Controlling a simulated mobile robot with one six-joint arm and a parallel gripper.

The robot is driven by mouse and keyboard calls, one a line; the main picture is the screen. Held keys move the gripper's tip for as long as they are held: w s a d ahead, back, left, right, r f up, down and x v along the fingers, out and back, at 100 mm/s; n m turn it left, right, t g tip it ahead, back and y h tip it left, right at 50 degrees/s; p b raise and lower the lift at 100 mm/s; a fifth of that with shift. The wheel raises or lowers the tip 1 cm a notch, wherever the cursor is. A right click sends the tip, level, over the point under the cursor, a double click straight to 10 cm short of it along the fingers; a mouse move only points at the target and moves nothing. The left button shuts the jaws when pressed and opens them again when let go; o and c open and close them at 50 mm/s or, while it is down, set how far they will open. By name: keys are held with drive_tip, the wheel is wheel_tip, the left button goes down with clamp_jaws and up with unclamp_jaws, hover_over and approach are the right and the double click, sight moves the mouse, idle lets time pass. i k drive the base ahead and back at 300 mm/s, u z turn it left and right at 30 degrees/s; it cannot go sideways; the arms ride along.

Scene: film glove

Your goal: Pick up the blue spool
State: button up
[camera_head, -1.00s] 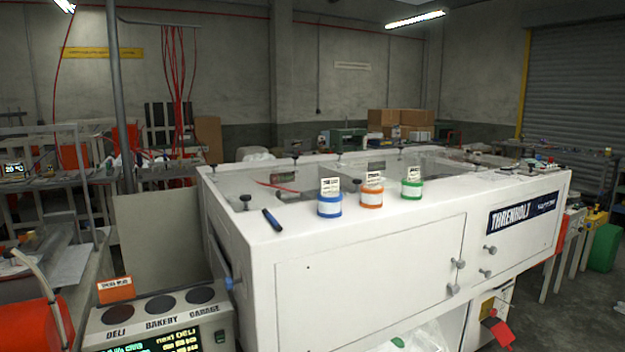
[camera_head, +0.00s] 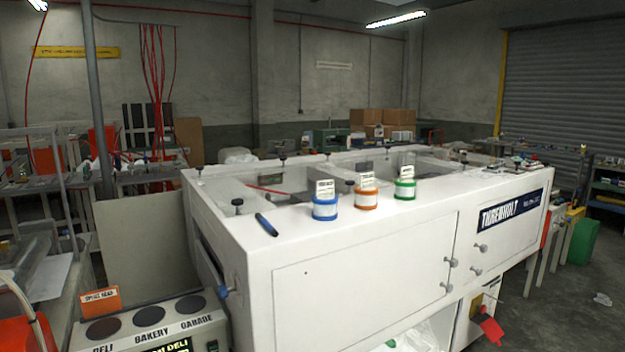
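The blue spool (camera_head: 325,209) stands upright on the white top of the machine (camera_head: 350,280), near its front edge. It has blue rims, a pale middle and a small white printed card standing up behind or on it. To its right stand a similar orange spool (camera_head: 366,199) and a green spool (camera_head: 405,190), each with a card. My gripper is not in view.
A dark blue pen-like object (camera_head: 267,224) lies left of the blue spool. Black knobs (camera_head: 238,203) stick up around the clear top panel. A control box (camera_head: 150,322) with three dark discs stands at the lower left.

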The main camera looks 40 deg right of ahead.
sight(324, 202)
drive_tip(key=u, duration=0.75)
drive_tip(key=k, duration=0.1)
drive_tip(key=z, duration=2)
drive_tip(key=k, duration=0.9)
drive_tip(key=u, duration=0.15)
drive_tip(key=i, duration=0.65)
